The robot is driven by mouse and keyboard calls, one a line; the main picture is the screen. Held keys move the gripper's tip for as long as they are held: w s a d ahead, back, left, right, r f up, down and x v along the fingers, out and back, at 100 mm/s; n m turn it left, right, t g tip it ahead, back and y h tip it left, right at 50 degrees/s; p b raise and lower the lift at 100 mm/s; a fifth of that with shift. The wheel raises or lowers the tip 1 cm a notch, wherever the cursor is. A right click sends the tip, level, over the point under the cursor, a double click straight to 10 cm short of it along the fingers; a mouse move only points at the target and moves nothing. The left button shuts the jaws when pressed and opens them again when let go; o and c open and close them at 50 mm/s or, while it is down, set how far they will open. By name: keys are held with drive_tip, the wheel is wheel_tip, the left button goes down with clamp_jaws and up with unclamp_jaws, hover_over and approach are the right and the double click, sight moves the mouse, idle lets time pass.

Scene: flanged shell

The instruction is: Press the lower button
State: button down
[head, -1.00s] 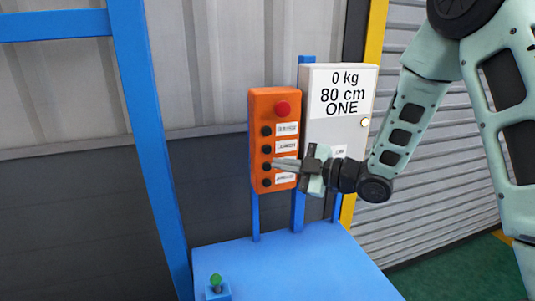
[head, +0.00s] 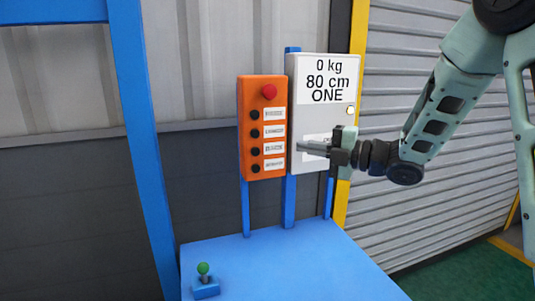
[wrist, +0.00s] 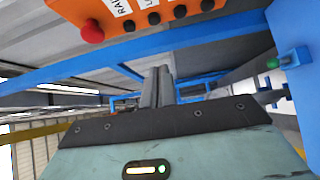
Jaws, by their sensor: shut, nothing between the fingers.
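The orange control box (head: 243,150) stands on blue posts, with a red button (head: 269,91) on top and a column of dark buttons below it. The second dark button from the top (head: 254,133) sits beside a blurred label; in the wrist view its label begins "LO", and the button (wrist: 154,18) shows at the top edge. The first dark button (wrist: 129,26) has a label beginning "RAI". My gripper (head: 300,147) is shut and empty. In the head view its tips are right of the orange box, over the white panel; no contact with a button shows. Its fingers (wrist: 157,85) point up the wrist view.
A white panel (head: 302,85) reading "0 kg 80 cm ONE" stands right of the orange box. A blue platform (head: 280,265) lies below, with a green knob (head: 203,268) on a small blue base. A blue post (head: 150,160) rises at left.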

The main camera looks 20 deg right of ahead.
drive_tip(key=shift+s+d, duration=0.1)
idle(0.3)
drive_tip(key=p, duration=0.6)
approach(252, 135)
drive_tip(key=a+x, duration=0.1)
drive_tip(key=x, duration=0.4)
drive_tip(key=shift+w+d, duration=0.15)
drive_tip(key=shift+w, duration=0.1)
drive_tip(key=shift+w, duration=0.1)
